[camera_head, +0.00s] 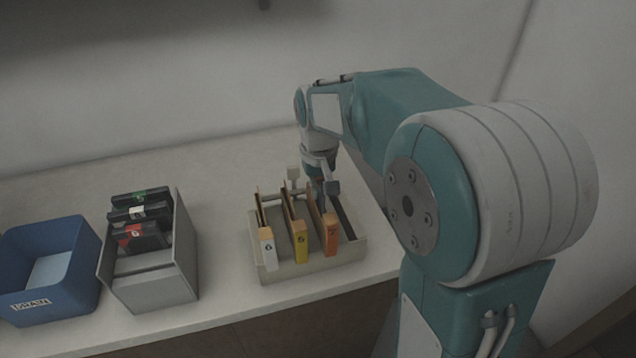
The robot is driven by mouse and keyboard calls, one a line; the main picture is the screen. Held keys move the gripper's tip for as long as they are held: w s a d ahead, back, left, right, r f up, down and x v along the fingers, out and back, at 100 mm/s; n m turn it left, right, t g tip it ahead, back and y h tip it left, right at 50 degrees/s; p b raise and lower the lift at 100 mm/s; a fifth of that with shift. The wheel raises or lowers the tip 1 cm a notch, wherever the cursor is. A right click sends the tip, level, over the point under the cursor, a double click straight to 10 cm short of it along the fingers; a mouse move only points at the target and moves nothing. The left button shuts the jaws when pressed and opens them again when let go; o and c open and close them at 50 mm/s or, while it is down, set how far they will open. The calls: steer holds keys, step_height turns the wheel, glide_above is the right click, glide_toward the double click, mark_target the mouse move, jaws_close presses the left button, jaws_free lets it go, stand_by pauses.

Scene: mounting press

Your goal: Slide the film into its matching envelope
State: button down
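My gripper (313,182) is over the back of a beige rack (312,266), with its fingertips spread apart on either side of the brown envelopes. Three brown envelopes stand in the rack: one with a white tab (267,249), one with a yellow tab (299,243) and one with an orange tab (331,236). The tab marks are too small to read surely. A small dark shape shows between the fingers near the orange-tabbed envelope; I cannot tell whether it is a film. Dark film cases with green (139,198), white (137,212) and red (136,233) labels stand in a grey holder.
The grey holder (152,288) stands left of the rack. A blue bin (72,284) with a pale sheet inside and a white label stands at the far left. The pale counter (225,190) is clear behind the rack and between the containers. A wall rises behind.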

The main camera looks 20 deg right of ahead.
steer(key=shift+s+f, duration=0.15)
steer(key=shift+f, duration=0.2)
steer(key=c, duration=0.7)
jaws_free()
steer(key=shift+f, duration=0.15)
steer(key=r, duration=1.2)
steer(key=shift+w, duration=0.2)
